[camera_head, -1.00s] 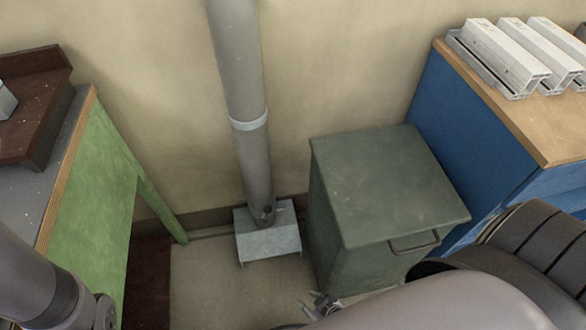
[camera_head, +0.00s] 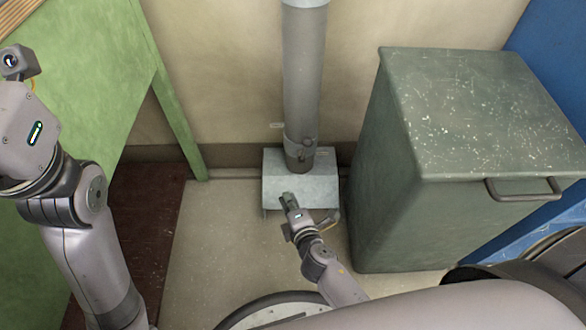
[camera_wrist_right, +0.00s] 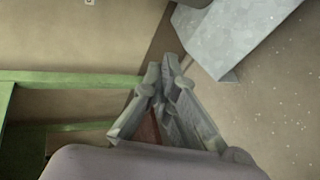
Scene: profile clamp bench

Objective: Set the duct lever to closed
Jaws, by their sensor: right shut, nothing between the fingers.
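The grey duct (camera_head: 303,75) runs down the wall into a pale metal box (camera_head: 300,185) at the floor. A collar with a small dark knob (camera_head: 308,142) sits around the duct low down, just above the box; I cannot make out the lever's position. My right gripper (camera_head: 287,198) is shut and empty, in front of the box in the head view. In the right wrist view its fingertips (camera_wrist_right: 167,66) meet, with the box (camera_wrist_right: 235,35) beyond them to the right. My left arm (camera_head: 75,230) shows at the left; its fingers are not visible.
A dark green bin (camera_head: 460,115) with a handle stands close to the right of the box. A green bench (camera_head: 95,75) with a leg stands at the left. A dark brown mat (camera_head: 145,225) lies below it. Bare floor (camera_head: 215,240) lies between.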

